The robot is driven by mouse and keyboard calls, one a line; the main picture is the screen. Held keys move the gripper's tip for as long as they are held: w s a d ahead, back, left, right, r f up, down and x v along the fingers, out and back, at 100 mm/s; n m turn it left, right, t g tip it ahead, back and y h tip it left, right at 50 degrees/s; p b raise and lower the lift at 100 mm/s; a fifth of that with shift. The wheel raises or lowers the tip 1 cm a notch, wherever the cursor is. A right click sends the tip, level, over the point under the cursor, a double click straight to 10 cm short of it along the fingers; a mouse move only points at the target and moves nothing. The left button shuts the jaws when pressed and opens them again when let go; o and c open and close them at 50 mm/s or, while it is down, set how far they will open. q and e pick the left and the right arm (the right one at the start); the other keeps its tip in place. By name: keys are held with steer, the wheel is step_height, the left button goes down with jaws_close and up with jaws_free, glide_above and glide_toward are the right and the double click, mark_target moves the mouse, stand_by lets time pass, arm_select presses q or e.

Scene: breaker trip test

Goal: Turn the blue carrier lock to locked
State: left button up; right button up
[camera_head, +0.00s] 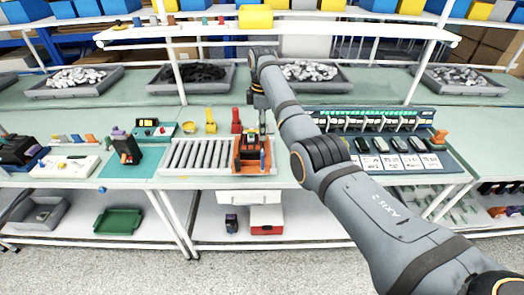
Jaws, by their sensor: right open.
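An orange carrier (240,166) sits at the right end of a grey roller conveyor (196,156) on the bench. It holds a dark device (250,144). A small blue part (263,160), which looks like the carrier lock, shows at the carrier's right side; its position is too small to read. My right arm reaches in from the lower right, and my right gripper (263,132) points down over the carrier's right side, close to the blue part. It is open. I cannot tell whether it touches anything. My left gripper is not in view.
A rack with green lights (370,113) stands right of the carrier, partly behind my arm. Red (236,122) and yellow (210,122) items stand behind the conveyor. A dark device (127,150) stands further left. Grey bins line the back; a shelf hangs above.

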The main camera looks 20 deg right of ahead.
mark_target(262, 152)
step_height(262, 152, down, 10)
steer(key=shift+r+p, duration=0.25)
steer(key=shift+p, duration=0.75)
steer(key=shift+w+f, duration=0.1)
steer(key=shift+f, duration=0.55)
steer(key=c, duration=1.2)
steer(key=shift+o, duration=0.2)
